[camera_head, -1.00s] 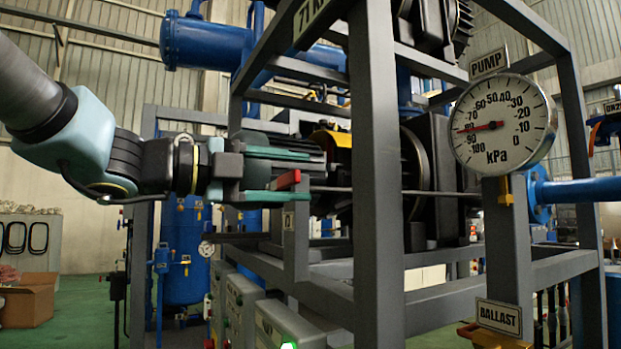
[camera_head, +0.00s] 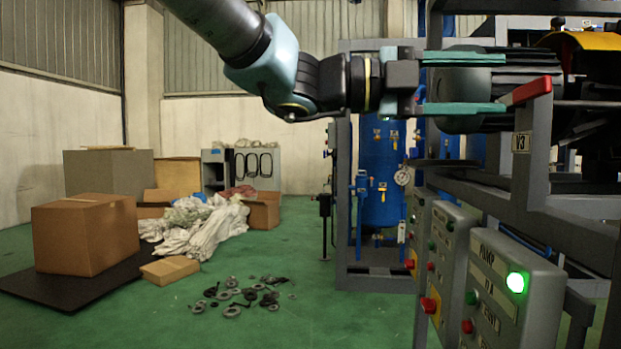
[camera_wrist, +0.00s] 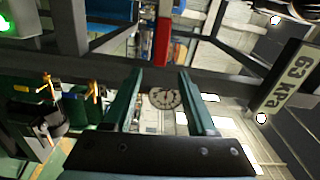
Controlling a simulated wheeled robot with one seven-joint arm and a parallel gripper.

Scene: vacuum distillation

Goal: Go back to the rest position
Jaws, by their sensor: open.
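My gripper (camera_head: 505,83) reaches in from the upper left in the head view, its two green fingers pointing right and spread apart. Nothing shows between them. A red lever handle (camera_head: 532,90) on the grey frame, above a V3 plate (camera_head: 521,142), lies just beyond the lower fingertip; whether they touch is unclear. In the wrist view my gripper (camera_wrist: 160,72) is also open, with the red handle (camera_wrist: 162,40) ahead of the gap between the fingertips.
Grey frame beams (camera_head: 540,200) and control boxes (camera_head: 508,290) with a lit green button stand at the right. A blue tank (camera_head: 381,180) is behind. Open green floor (camera_head: 330,310) lies at left, with a cardboard box (camera_head: 85,235) and loose metal parts (camera_head: 245,293).

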